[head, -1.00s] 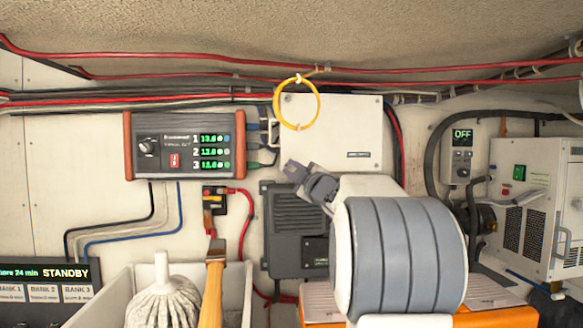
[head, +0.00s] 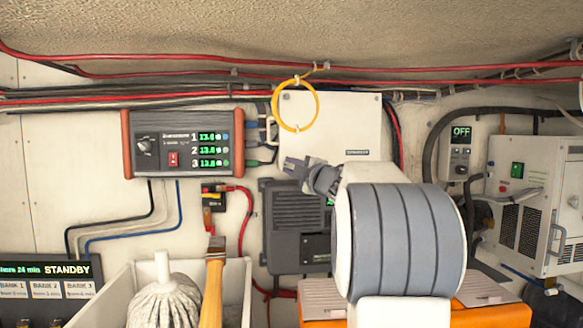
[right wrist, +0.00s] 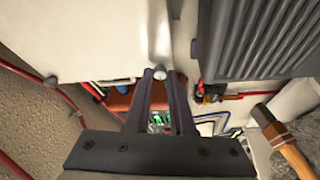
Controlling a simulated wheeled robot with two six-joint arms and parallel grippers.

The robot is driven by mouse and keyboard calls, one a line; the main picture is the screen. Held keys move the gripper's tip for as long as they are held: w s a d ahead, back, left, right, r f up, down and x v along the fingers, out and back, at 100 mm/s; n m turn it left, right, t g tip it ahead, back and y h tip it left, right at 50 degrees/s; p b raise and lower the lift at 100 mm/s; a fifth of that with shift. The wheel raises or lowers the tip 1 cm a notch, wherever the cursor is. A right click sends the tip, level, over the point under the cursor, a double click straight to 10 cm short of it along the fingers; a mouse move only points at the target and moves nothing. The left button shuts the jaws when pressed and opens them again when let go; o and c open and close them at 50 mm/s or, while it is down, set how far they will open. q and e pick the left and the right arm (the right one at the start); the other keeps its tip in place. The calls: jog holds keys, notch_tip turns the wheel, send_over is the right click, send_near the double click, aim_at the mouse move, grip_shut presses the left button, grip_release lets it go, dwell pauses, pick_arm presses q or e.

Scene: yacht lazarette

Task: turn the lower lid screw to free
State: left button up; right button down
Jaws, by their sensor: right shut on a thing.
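The white box lid (head: 340,125) is on the wall in the head view, with my right gripper (head: 290,165) at its lower left corner. In the right wrist view the lid (right wrist: 90,35) fills the upper left. A small round metal lid screw (right wrist: 160,72) shows at the lid's edge, between the fingertips of my right gripper (right wrist: 160,76), which is shut on it. In the head view the gripper hides this screw. My left gripper is in neither view.
A yellow ring (head: 297,104) hangs in front of the lid's upper left corner. A dark finned unit (head: 290,225) is below the lid. Red cables (head: 180,62) run above.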

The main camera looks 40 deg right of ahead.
jog(key=shift+a, duration=0.1)
jog(key=c, duration=0.8)
grip_release()
jog(key=shift+o, duration=0.2)
jog(key=s+a+f+b, duration=0.1)
jog(key=s+b, duration=0.2)
jog(key=s, duration=0.7)
jog(key=shift+s+a+b, duration=0.15)
jog(key=shift+a+b, duration=0.2)
jog(key=shift+a, duration=0.05)
jog(key=shift+r, duration=0.1)
